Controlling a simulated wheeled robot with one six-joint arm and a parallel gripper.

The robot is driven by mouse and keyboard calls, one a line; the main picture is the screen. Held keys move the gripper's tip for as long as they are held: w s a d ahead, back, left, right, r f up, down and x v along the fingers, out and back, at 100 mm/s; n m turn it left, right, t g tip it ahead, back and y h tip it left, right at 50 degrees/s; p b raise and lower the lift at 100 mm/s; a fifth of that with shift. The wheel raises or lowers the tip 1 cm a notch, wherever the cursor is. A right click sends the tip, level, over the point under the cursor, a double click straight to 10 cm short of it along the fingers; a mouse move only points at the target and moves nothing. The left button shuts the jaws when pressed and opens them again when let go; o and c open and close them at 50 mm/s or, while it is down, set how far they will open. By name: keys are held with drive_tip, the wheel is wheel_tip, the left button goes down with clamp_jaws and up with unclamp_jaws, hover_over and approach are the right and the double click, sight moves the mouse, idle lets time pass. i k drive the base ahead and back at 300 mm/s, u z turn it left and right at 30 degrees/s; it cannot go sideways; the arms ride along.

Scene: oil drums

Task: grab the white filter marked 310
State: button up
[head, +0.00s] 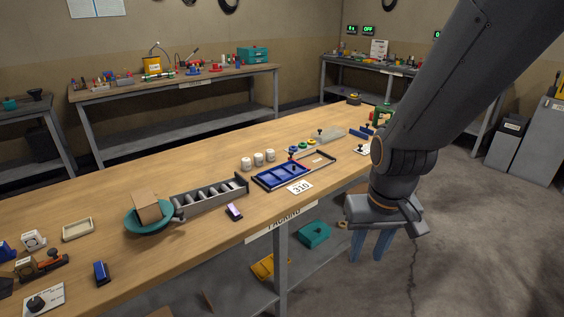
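Three small white cylinders stand in a row near the middle of the packing table: a left one (246,163), a middle one (258,159) and a right one (270,155). They look like white filters with dark marks, too small to read. A white card reading 310 (299,187) lies at the table's front edge, before a blue tray (281,176). My gripper (370,258) hangs at the right, off the table's front edge, well away from the cylinders. Its blue fingers point down, apart, with nothing seen between them.
On the wooden table (180,167), a grey slotted rack (210,196) and a teal bowl (150,222) with a brown box (146,205) stand left of the cylinders.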

sight(258, 157)
drive_tip(key=z, duration=2.1)
drive_tip(key=i, duration=1.3)
drive_tip(key=u, duration=3.35)
